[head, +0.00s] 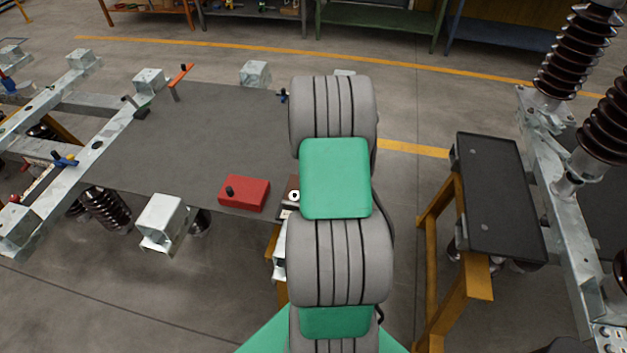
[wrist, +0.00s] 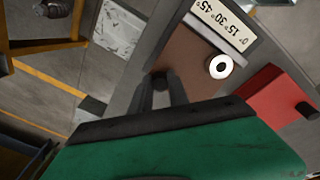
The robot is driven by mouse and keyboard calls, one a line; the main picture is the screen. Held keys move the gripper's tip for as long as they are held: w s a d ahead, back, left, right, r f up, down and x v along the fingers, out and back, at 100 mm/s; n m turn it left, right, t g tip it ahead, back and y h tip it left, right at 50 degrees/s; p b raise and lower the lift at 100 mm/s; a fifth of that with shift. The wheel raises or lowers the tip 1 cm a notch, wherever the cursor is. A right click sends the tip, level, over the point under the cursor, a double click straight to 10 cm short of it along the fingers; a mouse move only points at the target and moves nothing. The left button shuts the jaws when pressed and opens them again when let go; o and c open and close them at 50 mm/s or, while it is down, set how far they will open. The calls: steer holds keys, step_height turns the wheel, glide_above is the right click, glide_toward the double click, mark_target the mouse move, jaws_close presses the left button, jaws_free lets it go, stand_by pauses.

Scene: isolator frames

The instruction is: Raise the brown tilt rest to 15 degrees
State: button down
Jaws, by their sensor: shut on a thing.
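The brown tilt rest (wrist: 190,58) lies in the wrist view as a flat brown plate with a white ring (wrist: 220,67) on it. A pale scale plate (wrist: 222,24) marked 0, 15, 30 and 45 degrees runs along its edge. My gripper (wrist: 161,80) is at the rest's near edge, its fingers shut on a small dark knob there. The fingers hide most of the knob. The rest's tilt angle is hard to read. In the head view only a strip of the brown rest (head: 292,184) shows; my arm hides the remainder and the gripper.
A red block (head: 244,193) with a black knob stands close beside the rest. The grey table top (head: 215,130) is mostly clear. A galvanised bracket (head: 162,222) is at its front edge. A dark-topped stand (head: 497,195) and ribbed insulators (head: 574,55) are at the right.

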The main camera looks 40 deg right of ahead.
steer(key=c, duration=1.3)
jaws_free()
steer(key=shift+s+a, duration=0.1)
steer(key=shift+r, duration=0.15)
step_height(320, 180, up, 8)
steer(key=a+b, duration=0.1)
steer(key=shift+s+f, duration=0.25)
steer(key=shift+s, duration=0.05)
